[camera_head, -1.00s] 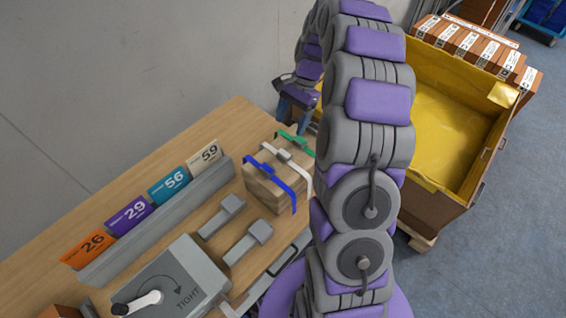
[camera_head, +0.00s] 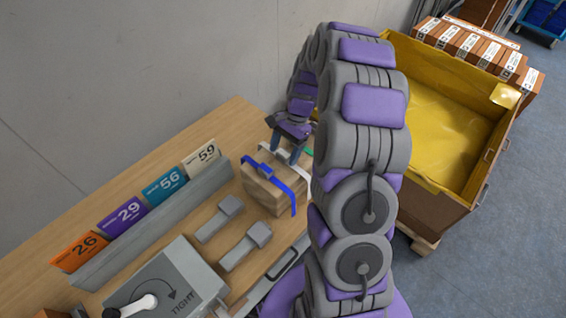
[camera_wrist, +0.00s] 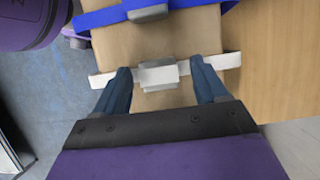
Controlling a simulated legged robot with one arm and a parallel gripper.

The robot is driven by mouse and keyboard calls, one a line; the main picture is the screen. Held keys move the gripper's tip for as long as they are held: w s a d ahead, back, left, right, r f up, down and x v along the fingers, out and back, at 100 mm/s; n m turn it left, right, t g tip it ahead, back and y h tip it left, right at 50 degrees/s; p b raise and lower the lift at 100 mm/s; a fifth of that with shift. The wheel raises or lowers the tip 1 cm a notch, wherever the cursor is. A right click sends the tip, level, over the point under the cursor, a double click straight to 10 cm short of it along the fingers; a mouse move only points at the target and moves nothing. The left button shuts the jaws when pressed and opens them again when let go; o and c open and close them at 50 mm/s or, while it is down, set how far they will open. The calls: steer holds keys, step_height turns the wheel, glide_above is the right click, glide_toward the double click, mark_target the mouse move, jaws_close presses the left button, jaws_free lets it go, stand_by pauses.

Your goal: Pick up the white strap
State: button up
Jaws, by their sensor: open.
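The white strap (camera_wrist: 232,60) runs across a tan wooden block (camera_head: 262,200). In the wrist view it crosses the picture, with a pale buckle (camera_wrist: 158,74) in its middle. My gripper (camera_wrist: 164,78) is open, its two blue fingers on either side of the buckle and close over the strap. I cannot tell whether they touch it. In the head view my gripper (camera_head: 288,155) is above the block's back part and hides some of the white strap (camera_head: 272,149). The blue strap (camera_head: 285,184) lies on the block's near side, and the green strap (camera_head: 308,153) is mostly hidden by my arm.
The wooden table (camera_head: 222,125) holds a rack of numbered cards (camera_head: 150,225), two grey buckle-like pieces (camera_head: 232,205) and a grey crank device (camera_head: 180,280). A yellow-lined crate (camera_head: 450,115) stands to the right, with brown boxes (camera_head: 470,45) behind it.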

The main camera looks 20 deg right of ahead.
steer(key=shift+c, duration=0.2)
jaws_close()
stand_by(0.5)
